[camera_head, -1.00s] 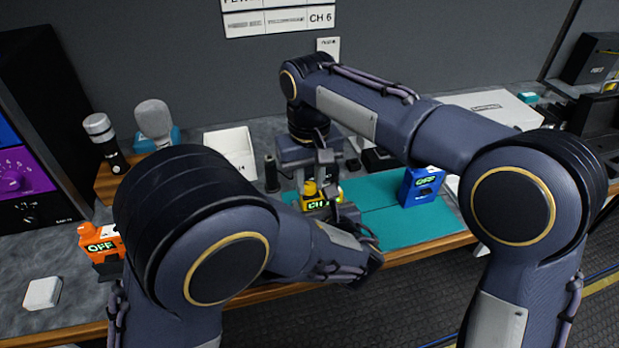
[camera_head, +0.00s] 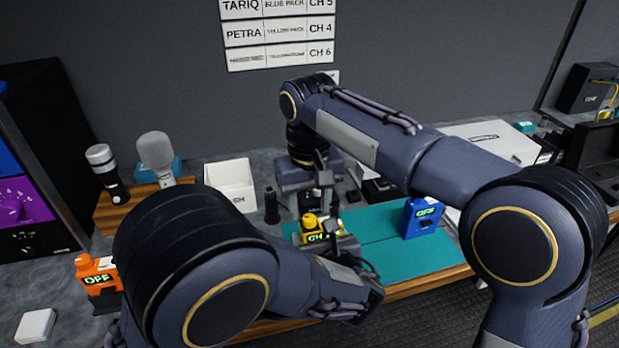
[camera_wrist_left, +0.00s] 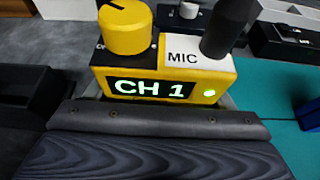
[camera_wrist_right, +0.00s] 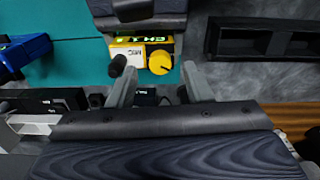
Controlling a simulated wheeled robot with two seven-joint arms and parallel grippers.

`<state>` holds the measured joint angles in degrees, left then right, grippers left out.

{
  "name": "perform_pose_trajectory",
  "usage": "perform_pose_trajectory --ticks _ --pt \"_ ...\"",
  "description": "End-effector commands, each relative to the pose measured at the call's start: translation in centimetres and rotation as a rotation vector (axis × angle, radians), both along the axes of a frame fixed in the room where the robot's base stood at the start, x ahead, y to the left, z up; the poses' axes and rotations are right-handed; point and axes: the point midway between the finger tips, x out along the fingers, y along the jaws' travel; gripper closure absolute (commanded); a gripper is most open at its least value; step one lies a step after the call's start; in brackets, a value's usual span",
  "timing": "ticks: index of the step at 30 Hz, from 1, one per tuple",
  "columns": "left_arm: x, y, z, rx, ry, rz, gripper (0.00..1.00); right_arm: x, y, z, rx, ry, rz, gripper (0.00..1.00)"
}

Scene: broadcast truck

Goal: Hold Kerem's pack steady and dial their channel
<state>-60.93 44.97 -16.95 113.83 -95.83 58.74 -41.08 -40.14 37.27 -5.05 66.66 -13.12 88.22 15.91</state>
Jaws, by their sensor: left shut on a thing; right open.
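A yellow pack (camera_head: 311,236) stands upright on the teal mat (camera_head: 385,252). In the left wrist view its lit display (camera_wrist_left: 152,88) reads CH 1, with a green light beside it. On top are a yellow knob (camera_wrist_left: 125,27), a MIC label and a black stub. My left gripper (camera_wrist_left: 158,98) is shut on the pack; its fingers are mostly hidden. My right gripper (camera_wrist_right: 158,88) is open above the pack, its fingers apart, with the knob (camera_wrist_right: 159,62) just beyond the tips, slightly apart from them. The wall chart (camera_head: 278,33) shows TARIQ blue pack CH 5, PETRA yellow pack CH 4, and a blurred CH 6 row.
A blue pack (camera_head: 422,217) reading OFF stands on the mat's right. An orange pack (camera_head: 98,279) reading OFF stands at the left. The mat between the yellow and blue packs is clear.

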Motion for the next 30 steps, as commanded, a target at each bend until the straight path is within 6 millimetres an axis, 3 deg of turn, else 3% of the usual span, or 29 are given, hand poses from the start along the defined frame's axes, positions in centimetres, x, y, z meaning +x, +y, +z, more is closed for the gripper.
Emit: perform_pose_trajectory --ticks 9,13,18,29,30 --pt "0.0 0.0 0.0 0.0 -0.001 0.0 0.52 0.1 0.1 6.9 0.004 -0.004 -0.001 0.54" --pt "0.0 0.0 0.0 0.0 -0.001 0.0 0.52 0.1 0.1 8.6 0.002 -0.003 0.0 0.54" --pt "0.0 0.0 0.0 0.0 -0.001 0.0 0.52 0.0 0.0 9.7 0.001 -0.001 0.001 0.54" --pt "0.0 0.0 0.0 0.0 -0.001 0.0 0.52 0.0 0.0 9.8 0.001 -0.001 0.0 0.54" --pt "0.0 0.0 0.0 0.0 -0.001 0.0 0.21 0.0 0.0 9.8 0.001 0.0 0.0 0.54"
